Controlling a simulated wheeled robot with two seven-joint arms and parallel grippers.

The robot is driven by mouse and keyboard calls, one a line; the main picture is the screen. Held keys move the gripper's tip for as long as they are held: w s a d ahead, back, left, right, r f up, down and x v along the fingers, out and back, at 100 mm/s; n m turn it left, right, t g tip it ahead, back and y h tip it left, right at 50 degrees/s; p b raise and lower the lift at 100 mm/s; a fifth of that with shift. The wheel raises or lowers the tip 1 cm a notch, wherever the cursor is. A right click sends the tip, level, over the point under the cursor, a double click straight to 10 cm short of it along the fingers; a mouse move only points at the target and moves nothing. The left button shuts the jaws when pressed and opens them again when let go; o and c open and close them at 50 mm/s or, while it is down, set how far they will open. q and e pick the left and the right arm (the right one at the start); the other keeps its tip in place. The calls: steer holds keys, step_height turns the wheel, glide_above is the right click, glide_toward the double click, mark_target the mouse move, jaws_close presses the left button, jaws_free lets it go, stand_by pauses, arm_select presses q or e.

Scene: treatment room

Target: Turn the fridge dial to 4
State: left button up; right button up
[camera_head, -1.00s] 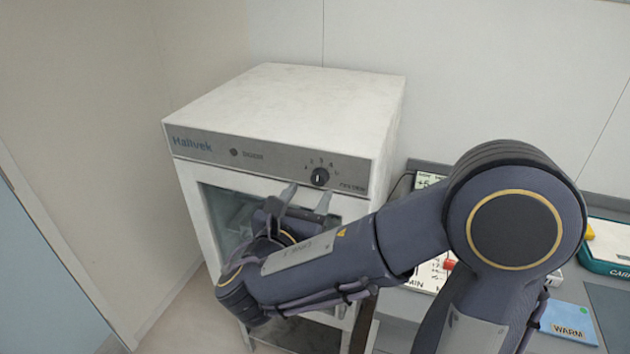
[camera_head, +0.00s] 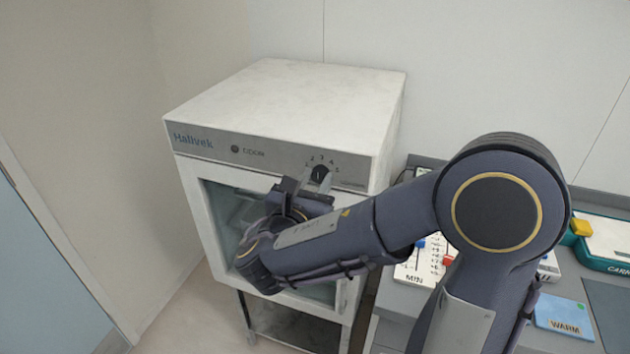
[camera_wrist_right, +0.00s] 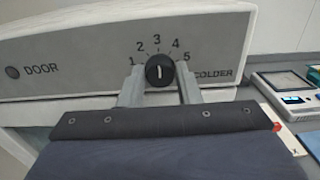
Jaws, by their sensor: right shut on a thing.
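The fridge dial (camera_wrist_right: 160,71) is a round black knob with a white mark, on the grey panel of the white fridge (camera_head: 290,90). Numbers 1 to 5 arc over it, with COLDER at the right. In the right wrist view the white mark points straight up, close to the 3. The dial (camera_head: 319,174) also shows in the head view. My right gripper (camera_wrist_right: 160,84) is shut on the dial, one finger at its left side and one at its right. My left gripper is not in view.
A DOOR light (camera_wrist_right: 12,72) sits on the panel left of the dial. The fridge's glass door is below it. A grey counter right of the fridge holds a slider board (camera_head: 415,272), a blue WARM card (camera_head: 563,316) and a teal case (camera_head: 600,262).

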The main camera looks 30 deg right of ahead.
steer(key=shift+s+d+f+m+b, duration=0.1)
steer(key=shift+f+m+b, duration=0.05)
steer(key=shift+m+b, duration=1.1)
steer(key=shift+f+m+b, duration=0.1)
steer(key=shift+m+b, duration=0.85)
steer(key=shift+b, duration=0.5)
steer(key=shift+r+m+b, duration=0.2)
steer(key=shift+m+b, duration=1)
steer(key=shift+b, duration=0.15)
steer(key=o, duration=0.9)
steer(key=shift+o, duration=0.2)
steer(key=b+v, duration=0.1)
steer(key=v, duration=0.7)
